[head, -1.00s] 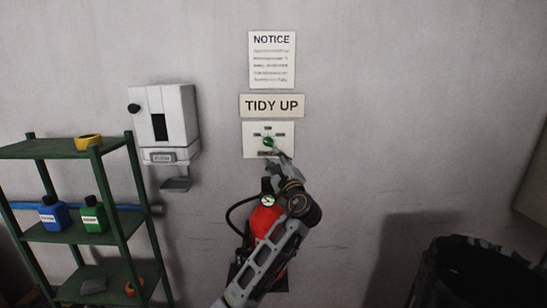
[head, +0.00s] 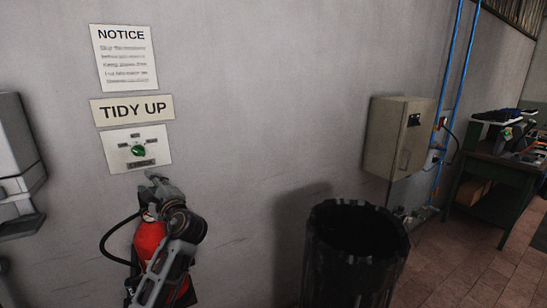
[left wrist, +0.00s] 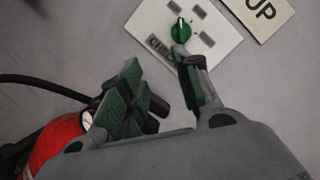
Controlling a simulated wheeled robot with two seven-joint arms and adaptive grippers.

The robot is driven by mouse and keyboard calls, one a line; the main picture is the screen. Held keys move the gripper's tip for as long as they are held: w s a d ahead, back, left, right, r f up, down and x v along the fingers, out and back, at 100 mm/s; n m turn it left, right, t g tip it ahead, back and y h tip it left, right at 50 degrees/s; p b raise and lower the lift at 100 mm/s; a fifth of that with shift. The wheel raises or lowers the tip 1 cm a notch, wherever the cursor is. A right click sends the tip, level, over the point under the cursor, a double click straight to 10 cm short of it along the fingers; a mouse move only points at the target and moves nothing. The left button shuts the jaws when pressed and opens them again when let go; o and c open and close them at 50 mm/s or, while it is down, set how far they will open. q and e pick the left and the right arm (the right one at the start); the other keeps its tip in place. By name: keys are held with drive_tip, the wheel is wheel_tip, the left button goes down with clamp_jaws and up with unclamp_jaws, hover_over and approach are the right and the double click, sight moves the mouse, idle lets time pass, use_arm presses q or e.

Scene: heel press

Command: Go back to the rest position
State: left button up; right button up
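The white dial panel (head: 137,149) with a green knob (head: 138,151) is on the wall under the TIDY UP sign. My left gripper (head: 156,183) is just below the panel, in front of the red fire extinguisher. In the left wrist view its two fingers (left wrist: 163,92) are spread with nothing between them. The knob (left wrist: 181,29) shows there just beyond the tip of the right-hand finger. In the head view a small gap lies between gripper and knob. I cannot tell which label the knob points to. My right gripper is out of view.
The red fire extinguisher (head: 150,244) with its black hose hangs behind my left arm. A white dispenser (head: 14,150) is at the left edge. A black bin (head: 352,270) stands right of the arm. A grey wall box (head: 397,138) and a workbench (head: 497,170) are farther right.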

use_arm(q)
drive_tip(key=s+d+f+n+g+h, duration=0.1)
drive_tip(key=s+d+f+n+h, duration=0.2)
drive_tip(key=f, duration=0.6)
drive_tip(key=s+d+f+n+g+h, duration=0.1)
drive_tip(key=s+f+g+h, duration=0.1)
drive_tip(key=s+f, duration=0.45)
drive_tip(key=s+d+f+n+g+h, duration=0.1)
drive_tip(key=s+d+f+n+h, duration=0.15)
drive_tip(key=f, duration=0.85)
drive_tip(key=s+d+f+n+g+h, duration=0.2)
drive_tip(key=s+d+f, duration=0.15)
drive_tip(key=s, duration=0.35)
drive_tip(key=s+d+f+n+g+h, duration=0.2)
drive_tip(key=s+d+f+h, duration=0.15)
drive_tip(key=s, duration=0.45)
drive_tip(key=s+d+f+n+g+h, duration=0.2)
drive_tip(key=s+f, duration=0.2)
drive_tip(key=s, duration=0.3)
wheel_tip(320, 180, down, 33)
drive_tip(key=s+g, duration=0.1)
drive_tip(key=s, duration=0.2)
drive_tip(key=s+a+f, duration=0.2)
drive_tip(key=s+f, duration=0.8)
drive_tip(key=s, duration=0.1)
drive_tip(key=s+a+f+g, duration=0.1)
drive_tip(key=s+a+f, duration=0.1)
drive_tip(key=s+f, duration=0.8)
drive_tip(key=shift+s, duration=0.55)
